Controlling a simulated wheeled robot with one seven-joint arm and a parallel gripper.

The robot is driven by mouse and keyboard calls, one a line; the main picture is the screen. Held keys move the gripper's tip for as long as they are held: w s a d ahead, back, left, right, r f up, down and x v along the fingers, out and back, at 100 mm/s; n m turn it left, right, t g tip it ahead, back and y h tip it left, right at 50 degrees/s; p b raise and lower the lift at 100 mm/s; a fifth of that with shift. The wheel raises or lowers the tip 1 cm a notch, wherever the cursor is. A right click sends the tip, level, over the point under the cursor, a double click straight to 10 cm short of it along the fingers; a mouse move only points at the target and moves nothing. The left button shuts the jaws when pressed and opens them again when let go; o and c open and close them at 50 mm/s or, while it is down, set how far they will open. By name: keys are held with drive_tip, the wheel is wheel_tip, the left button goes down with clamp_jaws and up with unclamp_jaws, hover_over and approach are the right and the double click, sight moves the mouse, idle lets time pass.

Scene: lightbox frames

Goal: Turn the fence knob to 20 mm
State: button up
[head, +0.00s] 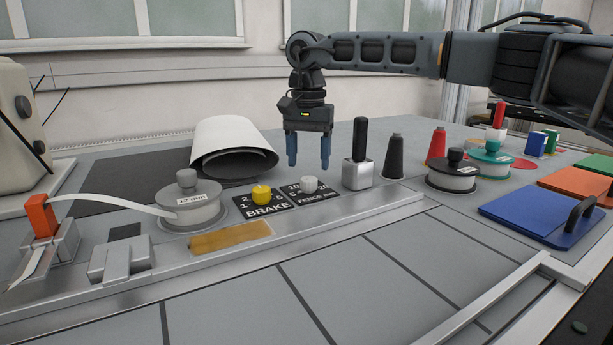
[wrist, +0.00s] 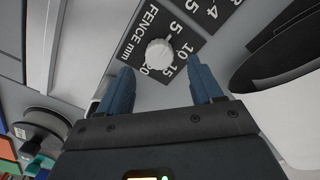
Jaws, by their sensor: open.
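The fence knob (head: 309,185) is a small pale round knob on a black plate marked FENCE (head: 314,197). In the wrist view the knob (wrist: 158,53) sits between and just beyond my fingertips, with the plate's mm numbers around it. A small pointer on the knob seems to face the 5 mark; the exact setting is hard to read. The 20 mark (wrist: 149,71) lies on the near side of the knob. My gripper (head: 308,164) is open, pointing down above the knob, apart from it. It also shows in the wrist view (wrist: 160,78).
The yellow brake knob (head: 261,193) is close on the left. A metal block with a black upright handle (head: 361,145) stands close on the right. A grey reel (head: 188,207) and a white curved hood (head: 228,142) are further left.

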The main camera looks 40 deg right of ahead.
sight(309, 178)
wheel_tip(309, 178, down, 5)
drive_tip(key=shift+r, duration=0.2)
drive_tip(key=c, duration=1.1)
